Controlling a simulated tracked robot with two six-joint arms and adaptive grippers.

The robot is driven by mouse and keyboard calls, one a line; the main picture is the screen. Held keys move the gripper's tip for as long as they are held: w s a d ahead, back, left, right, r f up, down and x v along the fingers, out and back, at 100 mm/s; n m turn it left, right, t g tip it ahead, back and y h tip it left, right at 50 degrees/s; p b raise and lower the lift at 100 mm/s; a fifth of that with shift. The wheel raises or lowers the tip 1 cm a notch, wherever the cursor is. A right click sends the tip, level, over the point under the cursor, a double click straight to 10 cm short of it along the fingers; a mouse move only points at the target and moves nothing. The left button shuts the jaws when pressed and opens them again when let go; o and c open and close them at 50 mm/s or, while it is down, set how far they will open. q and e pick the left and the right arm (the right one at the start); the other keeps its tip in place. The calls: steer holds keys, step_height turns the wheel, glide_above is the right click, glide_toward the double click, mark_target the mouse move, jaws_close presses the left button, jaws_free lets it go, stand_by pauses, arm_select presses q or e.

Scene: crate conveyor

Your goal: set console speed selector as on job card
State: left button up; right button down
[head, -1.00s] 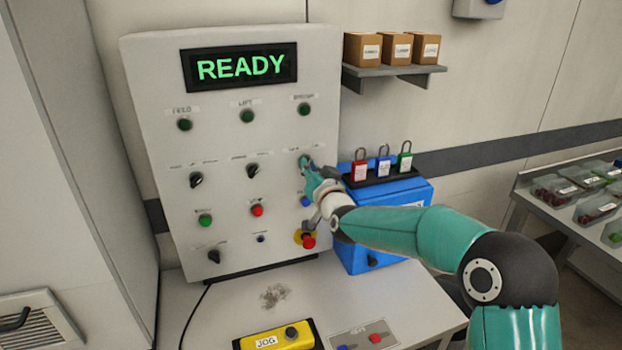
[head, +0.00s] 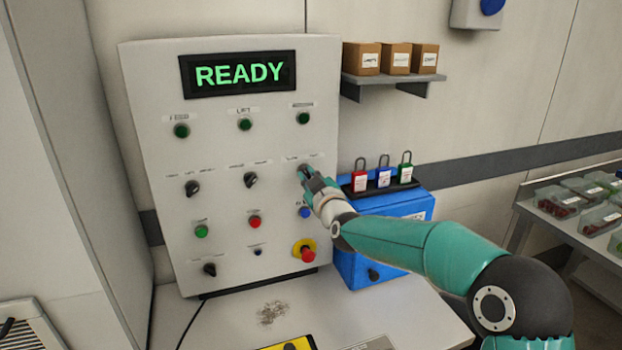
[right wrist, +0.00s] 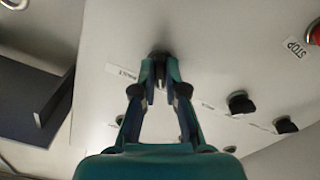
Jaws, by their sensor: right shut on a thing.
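The console (head: 222,215) stands upright with a lit READY display (head: 238,74). Its row of black selector knobs has a left knob (head: 192,188) and a middle knob (head: 251,180). My right gripper (head: 304,173) is at the row's right-hand knob and mostly hides it. In the right wrist view the fingers (right wrist: 159,80) are shut on this selector knob (right wrist: 158,54), close against the panel. The small labels near the knobs are too blurred to read surely. I see no job card that I can identify. My left gripper is not in view.
A red stop button on a yellow ring (head: 307,254) sits just below my right arm. A blue box (head: 385,240) with several padlocks on top stands right of the console. A shelf with boxes (head: 391,78) hangs above. The desk (head: 330,310) lies in front.

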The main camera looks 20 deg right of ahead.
steer(key=shift+f+n, duration=0.2)
steer(key=shift+n, duration=1.1)
steer(key=shift+a, duration=0.1)
steer(key=c, duration=1.2)
jaws_free()
steer(key=shift+r, duration=0.1)
steer(key=shift+s, duration=0.1)
steer(key=shift+s, duration=0.2)
steer(key=s, duration=1.1)
steer(key=shift+s+d, duration=0.15)
steer(key=shift+d, duration=0.1)
